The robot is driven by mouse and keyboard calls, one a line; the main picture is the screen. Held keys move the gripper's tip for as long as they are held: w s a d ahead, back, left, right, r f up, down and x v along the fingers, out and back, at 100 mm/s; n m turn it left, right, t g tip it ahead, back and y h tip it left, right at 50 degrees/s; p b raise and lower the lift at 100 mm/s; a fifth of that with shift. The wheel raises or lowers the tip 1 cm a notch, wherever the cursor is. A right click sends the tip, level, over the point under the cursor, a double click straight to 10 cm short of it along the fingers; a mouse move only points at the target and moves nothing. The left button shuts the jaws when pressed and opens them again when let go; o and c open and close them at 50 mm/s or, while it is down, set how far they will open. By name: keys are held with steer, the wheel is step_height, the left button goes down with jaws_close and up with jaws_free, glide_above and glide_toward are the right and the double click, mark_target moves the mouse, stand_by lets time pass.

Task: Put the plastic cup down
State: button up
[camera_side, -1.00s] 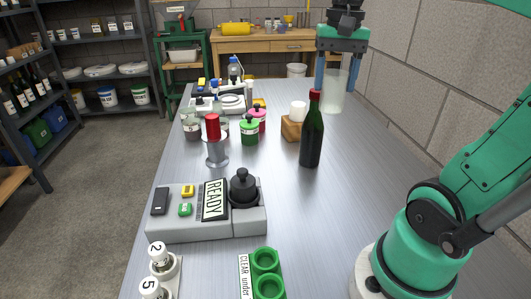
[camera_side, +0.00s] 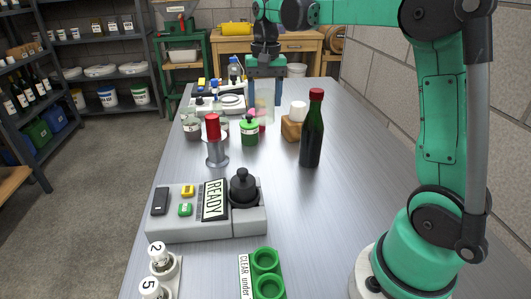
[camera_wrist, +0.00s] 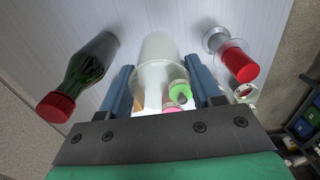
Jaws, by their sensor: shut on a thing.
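The clear plastic cup (camera_side: 264,98) is between the two blue fingers of my gripper (camera_side: 264,103), which is shut on it. In the side view it is faint, over the far half of the table, behind the green-lidded jar and near the pink-lidded one. I cannot tell whether its base touches the table. In the wrist view the translucent cup (camera_wrist: 157,52) fills the space between the fingers (camera_wrist: 160,75), and jar lids show through or past it.
A dark wine bottle (camera_side: 312,130) with a red cap and a wooden block (camera_side: 292,128) with a white top stand right of the cup. A red-topped metal piece (camera_side: 214,142), a green-lidded jar (camera_side: 249,131) and a scale (camera_side: 231,102) are left. The table's right side (camera_side: 345,150) is clear.

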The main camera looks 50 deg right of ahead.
mark_target(261, 115)
step_height(261, 115, down, 14)
steer(key=shift+r, duration=0.1)
stand_by(0.5)
steer(key=o, duration=1.3)
steer(key=shift+c, duration=0.2)
step_height(261, 115, up, 12)
steer(key=shift+f, duration=0.25)
steer(key=shift+s+r, duration=0.15)
steer(key=shift+r, duration=0.1)
steer(key=s+a+f+n+t, duration=0.2)
steer(key=s+a+n+t, duration=0.5)
steer(key=a, duration=0.5)
steer(key=shift+s+a+n, duration=0.35)
steer(key=shift+s+n, duration=0.65)
steer(key=shift+s, duration=0.15)
